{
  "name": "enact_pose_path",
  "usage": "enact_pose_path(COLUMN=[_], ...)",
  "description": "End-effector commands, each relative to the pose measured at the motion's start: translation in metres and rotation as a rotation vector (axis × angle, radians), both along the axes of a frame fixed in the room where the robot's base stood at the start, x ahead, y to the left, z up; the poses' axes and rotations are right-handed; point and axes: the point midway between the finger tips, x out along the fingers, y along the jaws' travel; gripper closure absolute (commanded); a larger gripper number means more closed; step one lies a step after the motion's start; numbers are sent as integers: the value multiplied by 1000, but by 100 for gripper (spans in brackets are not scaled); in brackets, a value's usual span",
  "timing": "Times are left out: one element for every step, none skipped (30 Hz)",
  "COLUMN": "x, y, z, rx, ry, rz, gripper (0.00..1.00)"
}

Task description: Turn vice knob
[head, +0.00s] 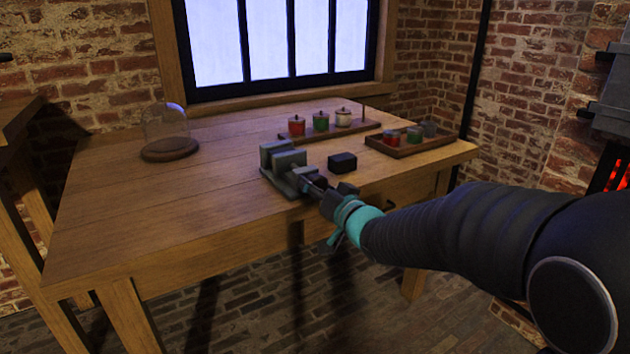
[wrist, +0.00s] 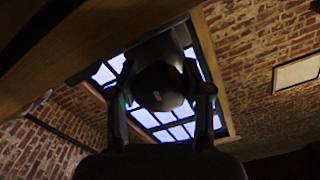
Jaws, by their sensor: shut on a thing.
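The grey-green vice (head: 284,167) stands on the wooden table near its front edge. Its knob end faces the front, where my gripper (head: 318,186) reaches it. In the wrist view, the dark round knob (wrist: 160,86) sits between the two fingers of my gripper (wrist: 161,98), with one finger on each side. My gripper is shut on the knob. In the head view the knob is mostly hidden by my gripper.
A black block (head: 342,162) lies just right of the vice. Behind are lidded jars on a wooden rack (head: 290,136) and a tray (head: 395,151) of small jars. A glass dome on a wooden base (head: 169,149) stands at left.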

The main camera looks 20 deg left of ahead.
Motion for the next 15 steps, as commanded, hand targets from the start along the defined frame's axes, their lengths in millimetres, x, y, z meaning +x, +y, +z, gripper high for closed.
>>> enact_pose_path(x=[1,1,0,0,0,0,0,0,0,0,0,0,0,-1,-1], y=[-1,0,0,0,0,0,0,0,0,0,0,0,1,1,1], z=[2,2,2,1,1,1,1,1,1,1,1,1,1,1,2], rx=[29,47,72,91,109,133,152,171,196,214,232,257,276,294,319], ry=[36,57,86,108,129,158,180,201,230,251,273,302,324,345,373], rz=[-2,-2,-3,-3,-3,-3,-3,-3,-3,-3,-3,-3,-3,-2,-2], gripper=[86,86,86,86,86,86,86,86,86,86,86,86,86,86,86])
